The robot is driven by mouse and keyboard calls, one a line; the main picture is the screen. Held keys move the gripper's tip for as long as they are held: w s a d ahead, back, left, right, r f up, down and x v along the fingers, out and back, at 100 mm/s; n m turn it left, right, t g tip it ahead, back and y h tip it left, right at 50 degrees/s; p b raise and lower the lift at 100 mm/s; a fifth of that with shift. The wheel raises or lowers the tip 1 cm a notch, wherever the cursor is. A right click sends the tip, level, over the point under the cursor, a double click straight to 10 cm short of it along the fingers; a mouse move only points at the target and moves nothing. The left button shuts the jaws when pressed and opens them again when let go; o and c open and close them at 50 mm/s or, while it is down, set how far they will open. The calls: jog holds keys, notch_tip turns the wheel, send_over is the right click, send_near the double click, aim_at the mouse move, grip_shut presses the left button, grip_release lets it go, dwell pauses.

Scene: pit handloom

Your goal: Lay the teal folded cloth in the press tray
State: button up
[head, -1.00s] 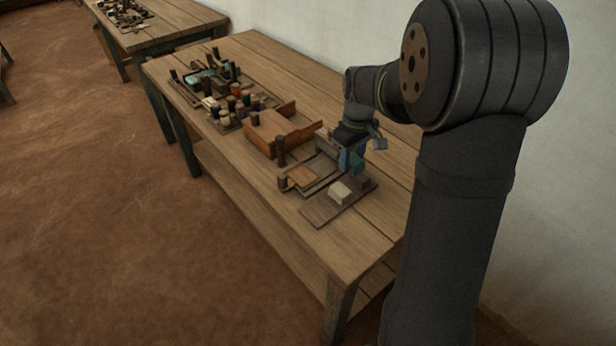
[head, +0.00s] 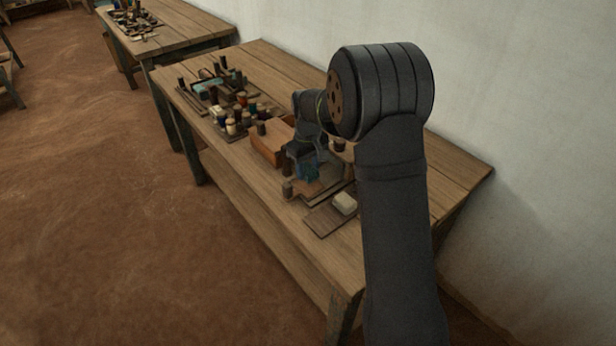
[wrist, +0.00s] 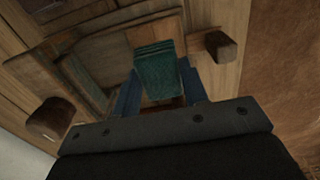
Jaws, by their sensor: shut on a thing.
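My gripper (head: 307,172) is shut on the teal folded cloth. In the wrist view the teal cloth (wrist: 158,75) shows its layered edge between the two blue fingers (wrist: 160,92). In the head view my fingers hide most or all of it. The gripper is above the wooden press tray (head: 322,192), which has a dark post at its near side. The wrist view shows part of the tray's raised wooden rim (wrist: 82,84) beside and beyond the cloth. I cannot tell whether the cloth touches the tray floor.
A cream folded block (head: 344,203) lies on a flat board (head: 322,221) to the right of the tray. A wooden box (head: 267,146) stands close to the left. Several spools (head: 232,126) crowd the table further left. Two dark posts (wrist: 52,118) (wrist: 221,46) flank the tray.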

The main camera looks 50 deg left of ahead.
aim_at(308, 171)
jog(key=shift+f, duration=1.9)
jog(key=shift+f, duration=0.1)
jog(key=shift+f, duration=0.1)
jog(key=o, duration=0.9)
jog(key=shift+o, duration=0.3)
notch_tip(308, 171, up, 12)
jog(key=shift+r, duration=0.2)
